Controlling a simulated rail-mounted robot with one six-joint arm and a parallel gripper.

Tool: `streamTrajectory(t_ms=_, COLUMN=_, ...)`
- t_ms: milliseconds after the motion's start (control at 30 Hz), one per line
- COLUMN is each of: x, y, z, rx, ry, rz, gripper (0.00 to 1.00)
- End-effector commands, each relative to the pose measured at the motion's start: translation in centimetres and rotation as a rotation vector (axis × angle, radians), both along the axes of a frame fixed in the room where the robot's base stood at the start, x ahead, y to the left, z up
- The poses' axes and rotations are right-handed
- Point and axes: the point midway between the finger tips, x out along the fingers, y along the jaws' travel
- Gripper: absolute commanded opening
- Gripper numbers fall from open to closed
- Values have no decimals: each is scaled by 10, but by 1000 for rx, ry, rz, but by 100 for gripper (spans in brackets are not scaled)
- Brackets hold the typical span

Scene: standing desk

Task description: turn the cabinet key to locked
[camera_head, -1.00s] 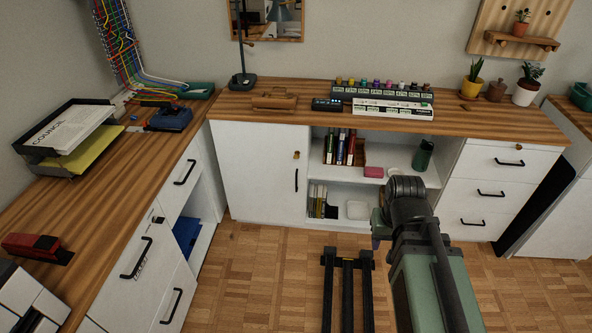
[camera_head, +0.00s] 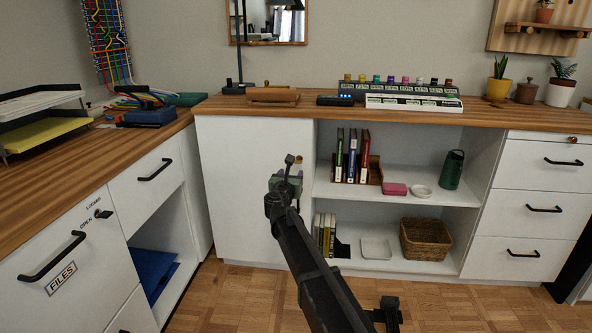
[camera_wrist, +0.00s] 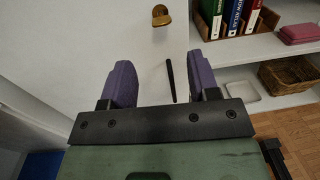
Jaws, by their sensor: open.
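A brass key or lock piece (camera_wrist: 160,15) shows on the white cabinet door (camera_wrist: 90,30) at the top of the wrist view. In the head view that door (camera_head: 240,190) is closed, and the brass piece is mostly lost behind my arm. My gripper (camera_wrist: 160,62) is open and empty, its two purple fingers apart in front of the door. The brass piece lies beyond the fingertips, roughly in line with the gap. The door's black bar handle (camera_wrist: 171,80) shows between the fingers, closer to the right one. I cannot tell whether the key stands at locked.
A files drawer (camera_head: 60,255) at left has a dark lock (camera_head: 103,214) marked open and locked. Open shelves right of the door hold books (camera_head: 352,155), a green flask (camera_head: 452,170) and a basket (camera_head: 425,240). Another brass lock (camera_head: 572,140) is on the right drawers.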

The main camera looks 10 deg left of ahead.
Motion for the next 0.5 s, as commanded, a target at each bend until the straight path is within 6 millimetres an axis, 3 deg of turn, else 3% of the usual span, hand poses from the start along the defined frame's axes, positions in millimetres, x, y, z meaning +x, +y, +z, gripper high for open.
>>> streamTrajectory(t_ms=233, x=21, y=-2, z=0, rx=5, ry=1, rz=-3, gripper=55)
streamTrajectory(t_ms=500, x=84, y=-8, z=0, rx=7, ry=1, rz=-4, gripper=55)
